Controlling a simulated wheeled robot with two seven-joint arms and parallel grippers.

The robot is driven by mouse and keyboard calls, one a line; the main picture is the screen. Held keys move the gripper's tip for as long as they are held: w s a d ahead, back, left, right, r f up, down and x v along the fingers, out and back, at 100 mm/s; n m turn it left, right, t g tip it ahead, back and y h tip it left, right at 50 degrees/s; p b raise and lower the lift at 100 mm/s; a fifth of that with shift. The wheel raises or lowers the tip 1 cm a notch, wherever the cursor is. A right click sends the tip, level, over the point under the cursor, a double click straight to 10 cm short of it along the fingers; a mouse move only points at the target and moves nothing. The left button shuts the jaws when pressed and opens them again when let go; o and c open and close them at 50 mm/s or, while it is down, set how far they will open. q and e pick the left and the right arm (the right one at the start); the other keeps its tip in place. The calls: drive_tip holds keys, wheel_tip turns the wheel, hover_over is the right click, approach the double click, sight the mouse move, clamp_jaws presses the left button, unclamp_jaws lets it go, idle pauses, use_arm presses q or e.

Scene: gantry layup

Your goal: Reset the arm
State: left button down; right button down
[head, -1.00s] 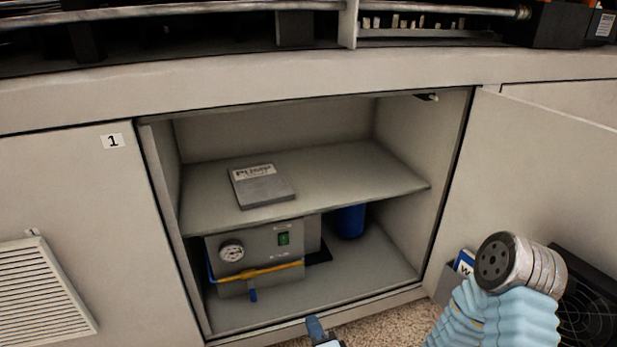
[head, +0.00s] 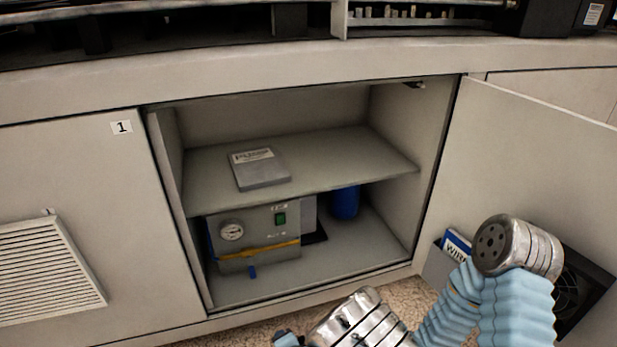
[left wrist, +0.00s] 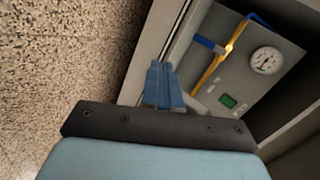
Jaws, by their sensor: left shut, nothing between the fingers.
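My left gripper (left wrist: 165,85) shows in the left wrist view with its blue fingers together and nothing between them. It is outside the open cabinet, near its lower front edge, with the speckled floor to the left in that view. In the head view a silver joint and light-blue part of my arm show at the bottom middle; the left fingers are hardly visible there. Another silver joint and ribbed blue sleeve of mine stand at the right, in front of the open door. My right gripper is not in view.
The open cabinet (head: 428,215) holds a grey pump unit (head: 235,252) with a gauge, a blue canister (head: 345,203) and a grey booklet or box (head: 262,172) on its shelf. The cabinet door (head: 535,150) stands open at right, with a holder and a blue-white booklet (head: 457,245).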

use_arm(q)
drive_tip(key=s+a+f+n+g+h+p, duration=0.4)
drive_tip(key=s+a+n+g, duration=0.1)
drive_tip(key=s+n+g, duration=0.25)
drive_tip(key=s+r+n+g+h+p, duration=0.1)
drive_tip(key=s+r+n+h+p, duration=0.2)
drive_tip(key=s+r+n+h, duration=0.1)
drive_tip(key=shift+s+r+n+g+h, duration=0.2)
drive_tip(key=shift+s+n+g+h, duration=0.15)
drive_tip(key=shift+s+n, duration=0.45)
drive_tip(key=shift+s, duration=0.1)
